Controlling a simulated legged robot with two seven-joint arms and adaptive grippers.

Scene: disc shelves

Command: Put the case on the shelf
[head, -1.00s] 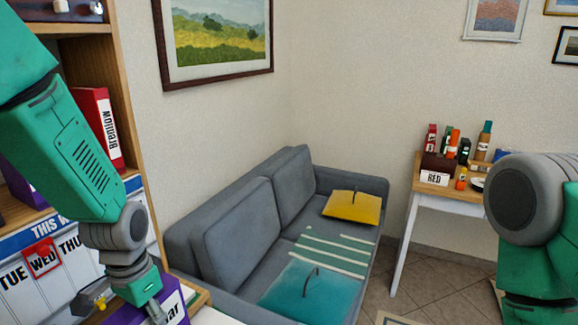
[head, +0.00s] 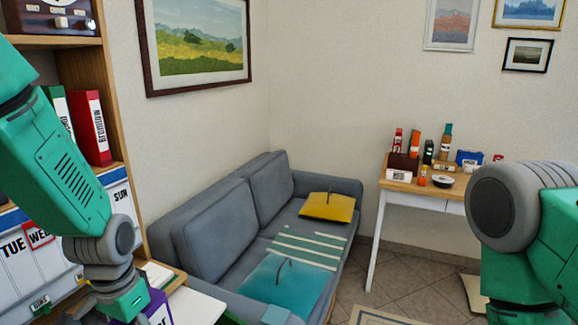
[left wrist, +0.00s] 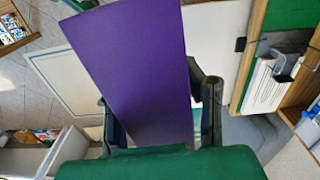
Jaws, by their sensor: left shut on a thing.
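A purple case (head: 155,306) with a white label shows at the bottom left of the head view, below my left gripper (head: 122,296). In the left wrist view the purple case (left wrist: 135,75) stands tilted between the fingers of my left gripper (left wrist: 160,112), which is shut on it. The wooden shelf (head: 82,52) is at the left of the head view, partly hidden by my left arm. A red binder (head: 92,130) and a green binder (head: 58,108) stand upright on it. My right arm shows at the right edge, but its gripper is out of view.
A weekday board (head: 120,196) fronts the lower shelf unit. A white surface (head: 195,306) lies just right of the purple case. A grey sofa (head: 210,232) with cushions is beyond, and a desk (head: 415,187) with several small items stands at the back right.

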